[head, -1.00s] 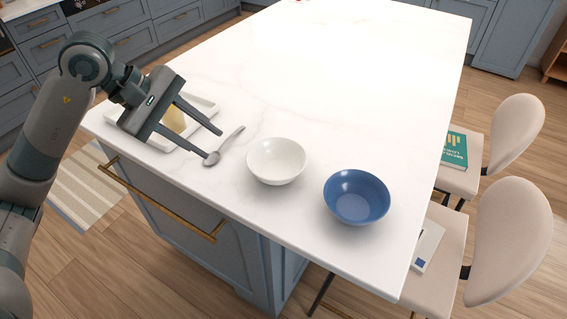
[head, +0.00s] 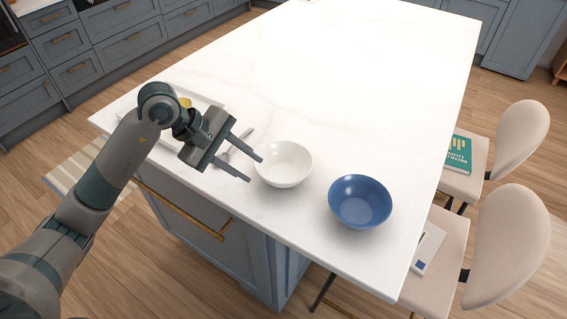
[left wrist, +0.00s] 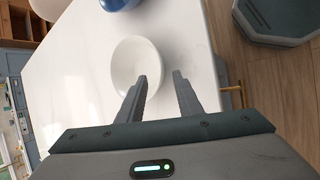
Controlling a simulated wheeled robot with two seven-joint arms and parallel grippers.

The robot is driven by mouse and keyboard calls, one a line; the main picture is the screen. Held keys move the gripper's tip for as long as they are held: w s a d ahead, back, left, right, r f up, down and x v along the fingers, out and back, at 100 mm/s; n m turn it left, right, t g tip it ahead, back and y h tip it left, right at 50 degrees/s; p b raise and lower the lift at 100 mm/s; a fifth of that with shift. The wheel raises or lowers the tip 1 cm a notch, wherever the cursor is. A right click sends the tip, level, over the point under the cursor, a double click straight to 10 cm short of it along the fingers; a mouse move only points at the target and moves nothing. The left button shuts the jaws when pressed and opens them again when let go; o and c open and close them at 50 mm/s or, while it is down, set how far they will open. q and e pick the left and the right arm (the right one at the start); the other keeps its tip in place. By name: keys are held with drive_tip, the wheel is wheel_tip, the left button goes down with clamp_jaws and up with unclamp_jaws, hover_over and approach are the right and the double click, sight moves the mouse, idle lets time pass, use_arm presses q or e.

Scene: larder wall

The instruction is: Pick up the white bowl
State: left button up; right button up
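The white bowl (head: 284,164) stands upright on the white countertop, left of the blue bowl. It also shows in the left wrist view (left wrist: 131,58), just beyond my fingers. My left gripper (head: 255,170) is open and empty, with its fingertips close to the bowl's left side. In the left wrist view the fingertips (left wrist: 161,75) are apart, and the left one overlaps the bowl's edge in the picture. I cannot tell whether it touches the bowl. My right gripper is not in view.
A blue bowl (head: 360,201) stands right of the white one. A spoon (head: 236,144) lies behind my left gripper, and a white tray (head: 204,101) with something yellow lies farther left. Chairs (head: 506,245) stand along the right edge. The countertop's far part (head: 370,70) is clear.

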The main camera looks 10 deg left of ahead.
sight(263, 176)
use_arm(q)
drive_tip(key=shift+x, duration=1.1)
drive_tip(key=shift+w+d+f+p, duration=0.15)
drive_tip(key=shift+d+f+p, duration=0.35)
drive_tip(key=shift+p, duration=0.5)
drive_tip(key=p+x, duration=0.1)
drive_tip(key=x, duration=0.2)
drive_tip(key=shift+p, duration=0.3)
drive_tip(key=shift+d+f, duration=0.1)
drive_tip(key=shift+f, duration=0.3)
clamp_jaws()
